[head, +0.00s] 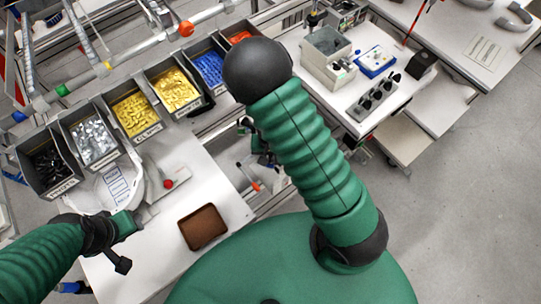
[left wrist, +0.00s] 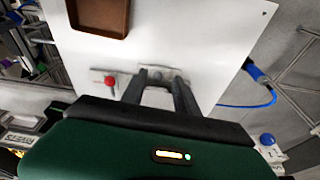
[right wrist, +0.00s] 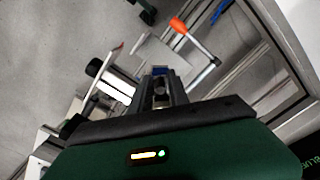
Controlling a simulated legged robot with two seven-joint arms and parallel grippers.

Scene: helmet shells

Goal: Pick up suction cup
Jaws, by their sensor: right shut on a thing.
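My right gripper (right wrist: 160,78) points down over the gap behind the white table. Its fingers are close together on a small blue-and-grey piece (right wrist: 160,72), which may be the suction cup; its shape is too small to tell. In the head view the right gripper (head: 257,160) is partly hidden by my green forearm, and I cannot make out the held piece there. My left gripper (left wrist: 161,76) is open, over the white table (head: 160,255), with a gap between its fingers. It also shows at lower left in the head view (head: 124,245).
A brown tray (head: 203,227) and a red button (head: 168,184) are on the white table. An orange-tipped tool (right wrist: 180,26) is near the right gripper. Several parts bins (head: 135,110) line the back. A second table (head: 345,100) holds a grey box and a dark-cylinder rack.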

